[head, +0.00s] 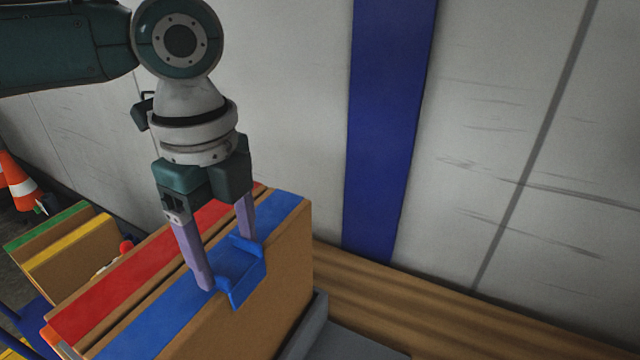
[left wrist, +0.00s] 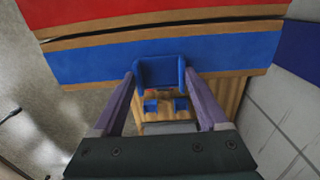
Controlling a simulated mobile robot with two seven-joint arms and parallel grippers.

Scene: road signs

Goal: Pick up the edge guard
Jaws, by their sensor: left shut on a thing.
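The edge guard (head: 240,272) is a blue angled piece at the top edge of the cardboard box with the blue stripe (head: 160,315). My left gripper (head: 228,262) points down with one purple finger at each end of the guard, shut on it. In the left wrist view the guard (left wrist: 160,72) sits between the two fingers (left wrist: 158,92), against the blue-striped box edge. I cannot tell whether it still touches the box. My right gripper is not in view.
A red-striped box (head: 100,290) stands beside the blue-striped one. Boxes with green and yellow stripes (head: 65,243) and an orange cone (head: 18,180) are at the left. A wall with a blue band (head: 388,130) stands behind a wooden surface (head: 430,305).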

